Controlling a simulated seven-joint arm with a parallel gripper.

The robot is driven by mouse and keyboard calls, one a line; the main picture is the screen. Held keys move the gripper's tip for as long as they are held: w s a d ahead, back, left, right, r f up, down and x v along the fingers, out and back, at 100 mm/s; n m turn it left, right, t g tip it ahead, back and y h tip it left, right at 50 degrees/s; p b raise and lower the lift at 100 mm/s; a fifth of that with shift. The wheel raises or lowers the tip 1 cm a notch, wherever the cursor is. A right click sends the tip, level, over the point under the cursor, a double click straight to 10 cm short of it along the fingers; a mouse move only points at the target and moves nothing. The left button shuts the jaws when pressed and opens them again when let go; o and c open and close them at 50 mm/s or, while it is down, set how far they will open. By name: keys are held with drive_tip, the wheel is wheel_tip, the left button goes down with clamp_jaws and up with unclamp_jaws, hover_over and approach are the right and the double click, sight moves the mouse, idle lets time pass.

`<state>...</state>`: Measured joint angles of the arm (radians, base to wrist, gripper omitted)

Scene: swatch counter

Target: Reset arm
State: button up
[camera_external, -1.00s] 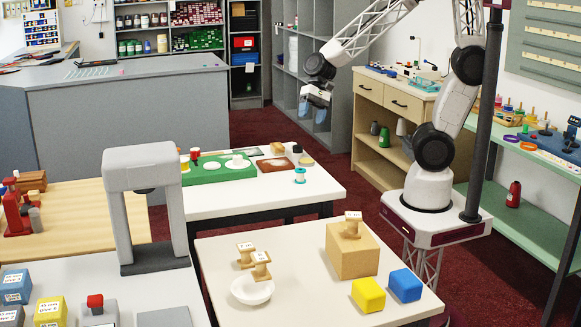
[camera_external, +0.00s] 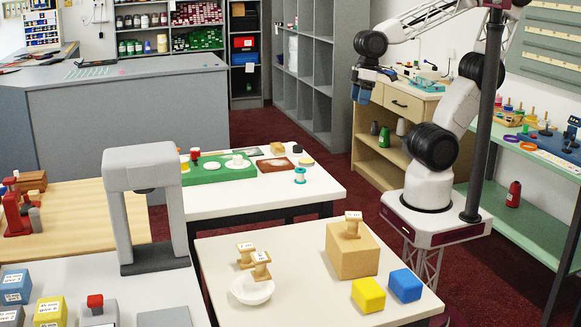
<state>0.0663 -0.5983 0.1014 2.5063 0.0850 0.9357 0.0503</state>
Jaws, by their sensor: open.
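My gripper (camera_external: 362,97) hangs in the air in front of the wooden drawer cabinet, its fingers pointing down. It is well above and behind the near table. I see nothing between its fingers, and it is small in the picture. My arm is folded back over its base, which stands to the right of the near table.
The near table (camera_external: 222,256) carries a tan box (camera_external: 352,252) with a spool on top, a white bowl (camera_external: 252,291), wooden spools, a yellow cube (camera_external: 368,295) and a blue cube (camera_external: 405,285). A grey arch (camera_external: 180,215) stands to the left. A black post rises beside my base.

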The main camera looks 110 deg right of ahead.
drive_tip(key=shift+s+a+r+n+h, duration=0.25)
drive_tip(key=shift+s+r+n+h, duration=0.2)
drive_tip(key=shift+s+n, duration=0.4)
idle(0.8)
